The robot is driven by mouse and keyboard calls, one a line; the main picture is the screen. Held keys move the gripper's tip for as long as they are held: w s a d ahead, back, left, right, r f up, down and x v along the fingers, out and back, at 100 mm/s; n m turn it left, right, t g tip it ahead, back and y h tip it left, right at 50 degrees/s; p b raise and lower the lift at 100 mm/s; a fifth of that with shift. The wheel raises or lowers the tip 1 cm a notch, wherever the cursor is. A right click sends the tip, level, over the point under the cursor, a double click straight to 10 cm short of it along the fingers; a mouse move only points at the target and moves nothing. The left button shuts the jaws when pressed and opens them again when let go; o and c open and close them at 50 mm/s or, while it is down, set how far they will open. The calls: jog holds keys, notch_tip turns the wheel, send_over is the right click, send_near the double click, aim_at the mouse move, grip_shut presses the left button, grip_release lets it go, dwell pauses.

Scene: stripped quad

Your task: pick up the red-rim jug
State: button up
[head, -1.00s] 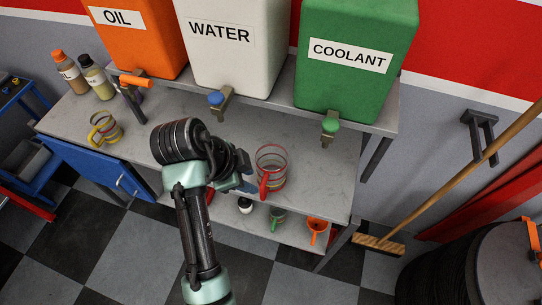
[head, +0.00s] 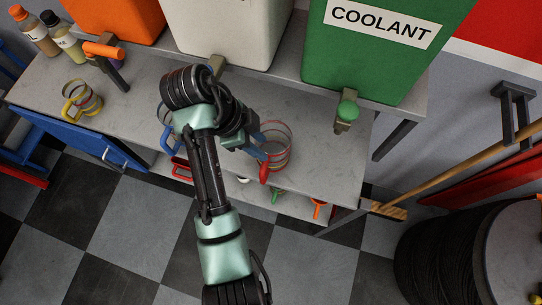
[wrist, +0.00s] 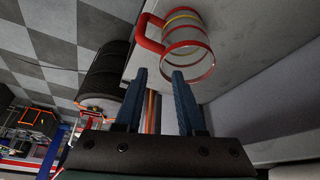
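The red-rim jug (head: 279,148) is a clear jug with red bands, a thin yellow band and a red handle. It stands on the grey bench top. In the wrist view the jug (wrist: 187,42) is just beyond the fingertips, its handle at left. My gripper (head: 262,145) is beside the jug's left side in the head view. In the wrist view my gripper (wrist: 159,72) is open, with nothing between its blue fingers. Contact with the jug cannot be told.
A blue-handled jug (head: 164,138) is partly hidden behind my arm. A yellow-handled jug (head: 82,101) stands farther left. The green coolant tank (head: 385,55) and its tap (head: 347,110) are above, behind the jug. The bench right of the jug is clear.

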aim_at(270, 156)
jog(key=shift+b+x, duration=1.6)
jog(key=shift+x, duration=0.65)
jog(key=shift+w+p+x, duration=0.2)
jog(key=shift+p+x, duration=0.65)
jog(key=shift+x, duration=0.6)
grip_shut()
